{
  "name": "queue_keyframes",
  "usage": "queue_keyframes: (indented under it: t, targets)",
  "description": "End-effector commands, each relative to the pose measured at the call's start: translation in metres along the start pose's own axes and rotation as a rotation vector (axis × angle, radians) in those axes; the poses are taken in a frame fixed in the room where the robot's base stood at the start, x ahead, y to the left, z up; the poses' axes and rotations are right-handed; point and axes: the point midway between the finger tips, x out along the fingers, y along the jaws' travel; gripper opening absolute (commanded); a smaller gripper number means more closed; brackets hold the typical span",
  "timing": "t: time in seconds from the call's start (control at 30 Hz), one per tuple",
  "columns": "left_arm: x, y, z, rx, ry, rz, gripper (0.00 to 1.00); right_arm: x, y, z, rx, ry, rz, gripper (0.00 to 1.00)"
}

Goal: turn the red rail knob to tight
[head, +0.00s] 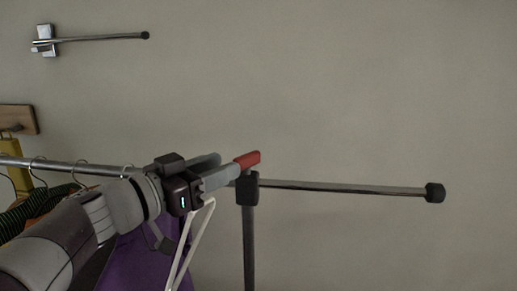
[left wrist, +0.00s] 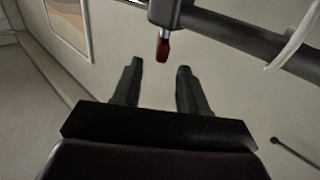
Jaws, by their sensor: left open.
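The red knob (head: 247,159) is a small red lever on a black clamp (head: 247,188) at the top of the garment rack's upright post. My left gripper (head: 228,164) reaches in from the left with its fingers open beside the knob. In the left wrist view the knob (left wrist: 162,48) is lined up with the gap between the two open fingertips (left wrist: 160,68), just beyond them. I cannot tell whether a finger touches it. The knob's left end is partly hidden by the near finger in the head view. My right gripper is not in view.
The metal rail (head: 340,188) runs right from the clamp to a black end cap (head: 434,193). Hangers with clothes, including a purple garment (head: 135,262), hang at the left beside my arm. A white hanger (head: 190,245) hangs below the gripper. A wall rod (head: 100,38) is at upper left.

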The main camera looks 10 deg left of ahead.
Motion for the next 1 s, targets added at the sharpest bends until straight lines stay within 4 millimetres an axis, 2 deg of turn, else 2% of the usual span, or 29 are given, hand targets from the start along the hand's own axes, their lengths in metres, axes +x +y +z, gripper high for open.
queue_keyframes:
  t: [0.1,0.2,0.4,0.57,0.8,0.87,0.93,1.0]
  targets:
    - [0.03,0.001,-0.002,-0.002,-0.002,0.006,0.43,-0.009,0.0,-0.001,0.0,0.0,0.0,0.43]
    - [0.051,0.001,-0.002,-0.001,-0.001,0.003,0.43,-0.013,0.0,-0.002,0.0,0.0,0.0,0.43]
    - [0.079,0.0,-0.001,0.0,-0.001,0.0,0.43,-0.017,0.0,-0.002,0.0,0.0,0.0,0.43]
    - [0.088,0.0,0.0,0.001,0.0,-0.001,0.43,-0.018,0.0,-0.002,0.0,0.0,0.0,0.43]
    - [0.088,0.0,0.0,0.002,0.0,-0.002,0.43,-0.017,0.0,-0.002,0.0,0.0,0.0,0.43]
    - [0.088,0.0,0.0,0.002,0.0,-0.002,0.26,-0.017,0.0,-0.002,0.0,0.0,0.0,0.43]
    - [0.088,0.0,0.0,0.002,0.0,-0.002,0.04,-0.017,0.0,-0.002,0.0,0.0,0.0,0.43]
    - [0.088,0.0,0.0,0.002,0.0,-0.002,0.0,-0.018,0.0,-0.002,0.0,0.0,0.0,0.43]
